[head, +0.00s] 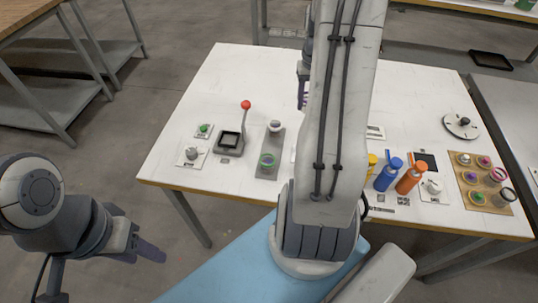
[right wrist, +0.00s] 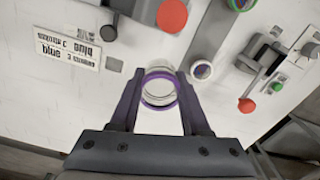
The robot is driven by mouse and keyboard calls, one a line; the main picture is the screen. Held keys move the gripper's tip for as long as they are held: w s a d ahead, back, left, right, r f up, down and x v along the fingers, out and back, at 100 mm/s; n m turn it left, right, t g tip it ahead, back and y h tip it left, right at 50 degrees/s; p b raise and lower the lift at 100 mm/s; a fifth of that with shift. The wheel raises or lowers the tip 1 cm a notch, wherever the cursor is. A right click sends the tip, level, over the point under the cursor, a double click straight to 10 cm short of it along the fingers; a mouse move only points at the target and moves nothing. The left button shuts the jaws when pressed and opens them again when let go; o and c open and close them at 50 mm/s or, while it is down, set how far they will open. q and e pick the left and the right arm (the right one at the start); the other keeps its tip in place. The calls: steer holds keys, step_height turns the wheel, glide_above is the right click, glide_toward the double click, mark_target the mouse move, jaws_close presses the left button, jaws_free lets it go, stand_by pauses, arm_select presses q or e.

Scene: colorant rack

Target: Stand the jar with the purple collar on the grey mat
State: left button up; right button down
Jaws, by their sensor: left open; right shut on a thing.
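The jar with the purple collar (right wrist: 159,90) is between the fingers of my right gripper (right wrist: 157,100), which is shut on it. In the head view that jar is hidden by my right arm; only some purple finger of the right gripper (head: 302,94) shows. The grey mat (head: 272,143) is a strip left of the arm. A jar with a green collar stands at its near end and a pale round jar at its far end. The mat also shows in the right wrist view (right wrist: 212,38), right of the held jar. My left gripper (head: 143,247) is open and empty, off the table's left side.
A press with a red-knobbed lever (head: 230,140) stands left of the mat. Blue (head: 387,176) and orange (head: 410,178) bottles stand right of my arm. A tan rack (head: 484,190) with several collared pieces is at the right.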

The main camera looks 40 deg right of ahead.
steer(key=shift+f+b, duration=0.45)
steer(key=shift+f, duration=0.5)
glide_above(271, 151)
step_height(271, 151, down, 7)
steer(key=shift+d+r+p, duration=0.15)
steer(key=shift+r+p, duration=0.05)
steer(key=shift+p, duration=0.25)
steer(key=shift+f, duration=2.05)
steer(key=shift+c, duration=1.8)
jaws_free()
steer(key=shift+f, duration=0.15)
